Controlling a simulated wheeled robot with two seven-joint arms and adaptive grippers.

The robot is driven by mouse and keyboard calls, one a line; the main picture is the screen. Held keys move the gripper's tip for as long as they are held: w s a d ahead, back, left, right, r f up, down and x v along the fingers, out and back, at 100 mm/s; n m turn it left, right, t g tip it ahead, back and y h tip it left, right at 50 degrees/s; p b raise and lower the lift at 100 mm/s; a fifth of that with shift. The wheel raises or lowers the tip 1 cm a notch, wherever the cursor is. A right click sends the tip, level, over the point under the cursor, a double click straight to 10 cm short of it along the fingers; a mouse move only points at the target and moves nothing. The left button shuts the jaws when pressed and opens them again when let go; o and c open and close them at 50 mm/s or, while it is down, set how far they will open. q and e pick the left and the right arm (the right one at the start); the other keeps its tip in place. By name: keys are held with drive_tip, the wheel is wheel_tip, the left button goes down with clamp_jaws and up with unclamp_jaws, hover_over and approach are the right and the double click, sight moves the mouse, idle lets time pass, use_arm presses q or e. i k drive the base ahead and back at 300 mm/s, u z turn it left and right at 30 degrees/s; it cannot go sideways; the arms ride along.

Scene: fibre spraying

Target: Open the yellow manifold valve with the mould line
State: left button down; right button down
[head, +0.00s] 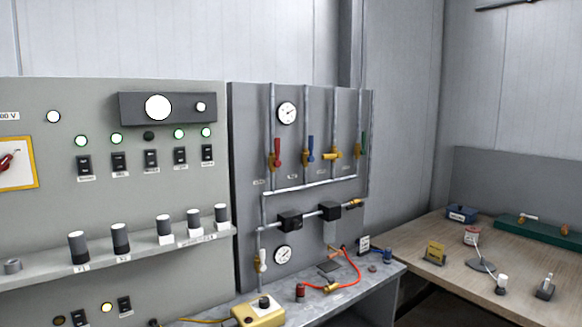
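A pipe manifold (310,184) is mounted on a grey panel (290,235) in the middle of the head view. Several vertical pipes drop to its horizontal pipe, each with a brass valve. From left to right the handles are a red handle (277,152), a blue handle (309,150), a yellow handle (331,154) and a green handle (365,143). The yellow handle lies crosswise to its pipe; the red, blue and green ones stand about along theirs. Small labels sit below the valves, too small to read. Neither of my grippers is in view.
Gauges (287,113) sit on the panel. Below, a grey bench (375,290) holds a yellow box (258,312) and a red hose (352,270). A control cabinet (140,225) stands left, a wooden table (450,270) with small items right. The space before the valves looks clear.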

sight(340, 155)
drive_tip(key=z, duration=0.35)
drive_tip(key=i, duration=0.95)
drive_tip(key=z, duration=0.8)
